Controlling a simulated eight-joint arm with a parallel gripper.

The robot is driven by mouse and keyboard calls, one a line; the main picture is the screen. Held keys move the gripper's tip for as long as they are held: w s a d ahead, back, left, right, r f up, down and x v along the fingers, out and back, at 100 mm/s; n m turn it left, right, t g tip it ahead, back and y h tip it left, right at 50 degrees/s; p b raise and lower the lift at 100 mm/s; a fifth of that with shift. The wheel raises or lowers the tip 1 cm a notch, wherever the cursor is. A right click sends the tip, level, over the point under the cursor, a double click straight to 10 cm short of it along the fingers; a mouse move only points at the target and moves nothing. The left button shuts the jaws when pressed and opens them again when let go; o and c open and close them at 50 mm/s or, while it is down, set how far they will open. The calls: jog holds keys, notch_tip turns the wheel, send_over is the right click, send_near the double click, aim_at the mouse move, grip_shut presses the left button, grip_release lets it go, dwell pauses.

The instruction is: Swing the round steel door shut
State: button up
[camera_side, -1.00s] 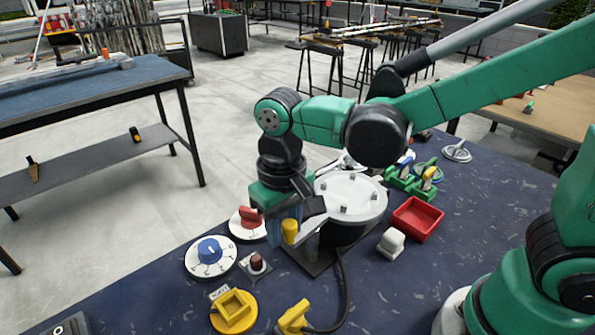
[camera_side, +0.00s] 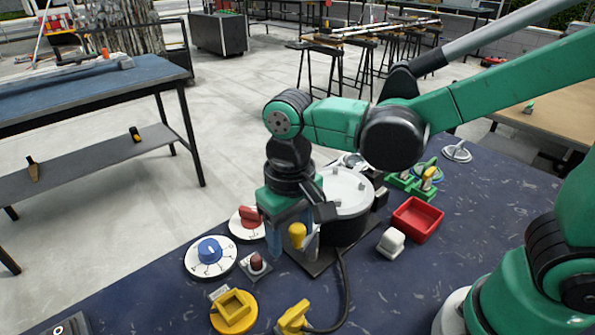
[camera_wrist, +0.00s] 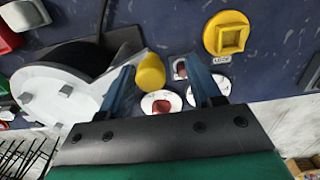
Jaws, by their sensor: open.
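The round steel door (camera_side: 346,184) is a pale disc with small studs, lying over a black drum (camera_side: 345,230). I cannot tell whether it sits flush on the drum. In the wrist view the door (camera_wrist: 75,92) is at the left, with dark drum showing beyond its edge. A yellow knob (camera_side: 297,234) stands at the door's near-left side; it also shows in the wrist view (camera_wrist: 151,72). My gripper (camera_side: 296,247) is open, pointing down, with its blue fingers either side of the knob. In the wrist view the knob is nearer the left finger.
A red dial (camera_side: 248,222), a blue dial (camera_side: 210,254) and a small red-knobbed switch (camera_side: 256,262) lie left of the drum. A yellow square-topped part (camera_side: 233,309) is in front. A white block (camera_side: 391,242) and a red tray (camera_side: 417,219) stand to the right.

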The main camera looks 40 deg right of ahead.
aim_at(348, 206)
jog(key=shift+r, duration=3.85)
jog(key=shift+d, duration=0.1)
jog(key=d+f+t, duration=0.1)
jog(key=d+t, duration=0.1)
jog(key=d, duration=0.2)
jog(key=d+f+t, duration=0.1)
jog(key=d+t, duration=0.1)
jog(key=d, duration=0.1)
jog(key=d+f+t, duration=0.1)
jog(key=d+t, duration=0.2)
jog(key=d, duration=0.1)
jog(key=shift+s+d+f, duration=0.1)
jog(key=shift+d+f, duration=0.1)
jog(key=shift+d, duration=0.15)
